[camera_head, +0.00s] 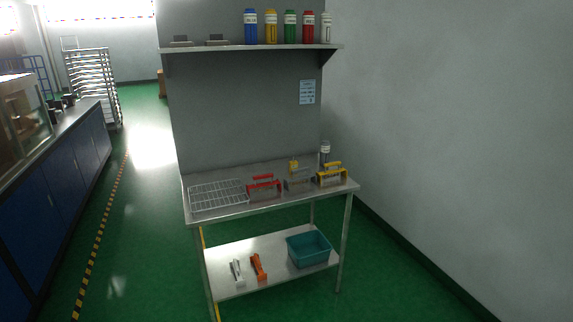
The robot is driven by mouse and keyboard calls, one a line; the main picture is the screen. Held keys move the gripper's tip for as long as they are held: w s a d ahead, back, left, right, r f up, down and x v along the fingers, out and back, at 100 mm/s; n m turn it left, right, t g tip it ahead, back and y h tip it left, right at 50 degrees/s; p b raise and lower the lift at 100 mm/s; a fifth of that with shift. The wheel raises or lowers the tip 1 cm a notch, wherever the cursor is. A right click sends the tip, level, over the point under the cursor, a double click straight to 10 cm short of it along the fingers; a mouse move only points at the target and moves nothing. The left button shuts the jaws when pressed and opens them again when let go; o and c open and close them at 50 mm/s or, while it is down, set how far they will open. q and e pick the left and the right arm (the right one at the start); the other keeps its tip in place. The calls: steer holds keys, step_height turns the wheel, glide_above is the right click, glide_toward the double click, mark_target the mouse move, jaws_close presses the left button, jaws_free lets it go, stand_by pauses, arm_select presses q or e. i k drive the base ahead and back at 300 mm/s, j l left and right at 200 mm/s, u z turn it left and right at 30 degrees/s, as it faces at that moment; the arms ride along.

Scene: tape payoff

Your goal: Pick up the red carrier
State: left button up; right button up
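Neither of my grippers shows in the head view, so nothing is seen touching the red carrier.
The steel table (228,212) also bears a wire rack (217,195), a yellow carrier (332,177) and a grey bottle (325,152). A teal bin (309,249) sits on its lower shelf. A wall shelf (250,47) with bottles hangs above. Green floor in front is clear.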

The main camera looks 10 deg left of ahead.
mark_target(264, 184)
steer(key=i+u, duration=0.3)
steer(key=i, duration=0.15)
steer(key=i+l+u, duration=0.25)
steer(key=i, duration=0.15)
steer(key=i+l+u, duration=0.3)
steer(key=i+j, duration=0.05)
steer(key=i, duration=0.05)
